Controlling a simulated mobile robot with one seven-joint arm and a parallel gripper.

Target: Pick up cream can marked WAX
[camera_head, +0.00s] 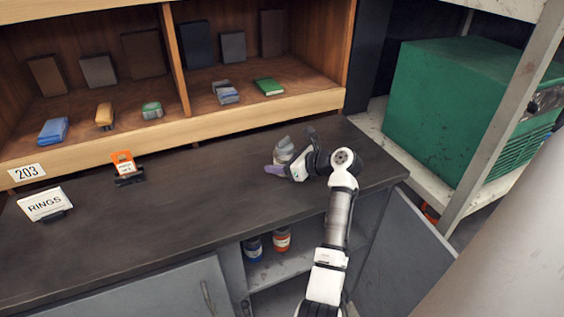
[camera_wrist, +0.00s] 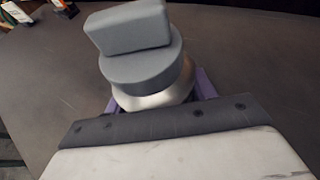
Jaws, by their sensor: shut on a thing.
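A light-bodied, rounded container (camera_head: 284,148) with a grey top stands at or just above the dark worktop; I cannot tell whether it touches. In the wrist view, its pale metallic body (camera_wrist: 155,97) shows below a round grey cap and a tilted grey block. My gripper (camera_head: 280,167) is shut on it from the side. The purple fingers flank its body in the wrist view. No WAX lettering is readable, so I cannot confirm its marking. Two cans stand in the open cabinet below: a blue one (camera_head: 253,248) and an orange and pale one (camera_head: 282,240).
The dark worktop (camera_head: 150,220) is mostly clear. A RINGS sign (camera_head: 45,203) and an orange tag holder (camera_head: 125,167) stand at left. Wooden cubbies behind hold several small items. An open cabinet door (camera_head: 400,255) is at right, near a green case (camera_head: 465,105) on a shelf.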

